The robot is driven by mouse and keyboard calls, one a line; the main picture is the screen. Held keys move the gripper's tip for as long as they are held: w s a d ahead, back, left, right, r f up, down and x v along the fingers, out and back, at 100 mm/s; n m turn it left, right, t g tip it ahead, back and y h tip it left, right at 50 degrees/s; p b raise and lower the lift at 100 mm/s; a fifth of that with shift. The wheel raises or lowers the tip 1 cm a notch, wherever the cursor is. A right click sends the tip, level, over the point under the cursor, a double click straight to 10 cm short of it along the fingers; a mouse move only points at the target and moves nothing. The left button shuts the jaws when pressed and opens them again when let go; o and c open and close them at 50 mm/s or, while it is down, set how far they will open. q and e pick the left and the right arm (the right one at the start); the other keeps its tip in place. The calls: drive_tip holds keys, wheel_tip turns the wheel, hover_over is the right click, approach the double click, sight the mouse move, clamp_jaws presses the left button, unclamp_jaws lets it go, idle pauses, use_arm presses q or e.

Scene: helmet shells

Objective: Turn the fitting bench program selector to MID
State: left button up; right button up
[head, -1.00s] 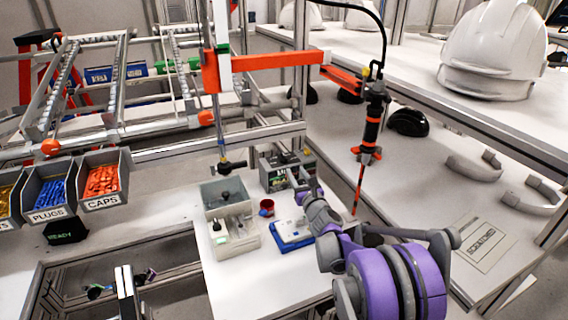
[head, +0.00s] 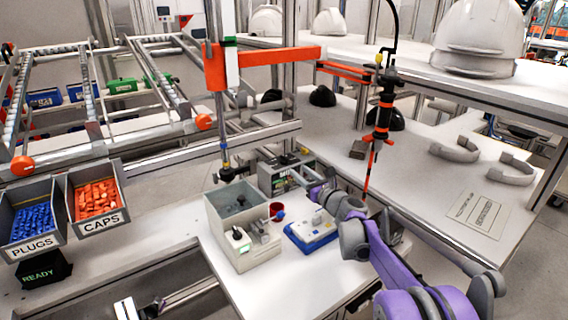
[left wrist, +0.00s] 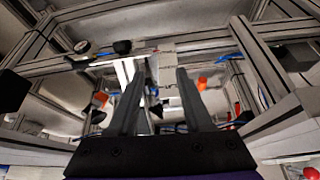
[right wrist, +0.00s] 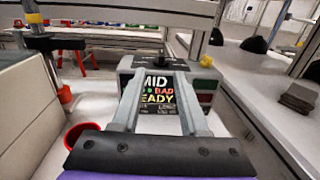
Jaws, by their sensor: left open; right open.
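The fitting bench box (head: 272,181) is a grey unit with a dark display, behind the light grey bin on the white bench. In the right wrist view its display (right wrist: 158,95) shows MID on the top line, with BAD and READY below, partly covered by my fingers. A dark knob-like part (right wrist: 152,62) sits on top of the box; its pointing direction is too small to tell. My right gripper (right wrist: 159,76) is open and empty, its fingers in front of the box; contact cannot be told. My left gripper (left wrist: 159,76) is open and empty, away from the box.
A light grey bin (head: 216,212), red cup (head: 276,212) and blue-white device (head: 311,233) stand close to the box. A hanging driver tool (head: 383,115) is to the right. PLUGS (head: 36,247) and CAPS (head: 102,223) bins are at left. The right bench has free room.

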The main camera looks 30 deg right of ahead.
sight(288, 160)
drive_tip(key=w+p, duration=0.1)
drive_tip(key=w, duration=0.9)
drive_tip(key=shift+w+d, duration=0.1)
drive_tip(key=shift+w, duration=0.25)
clamp_jaws()
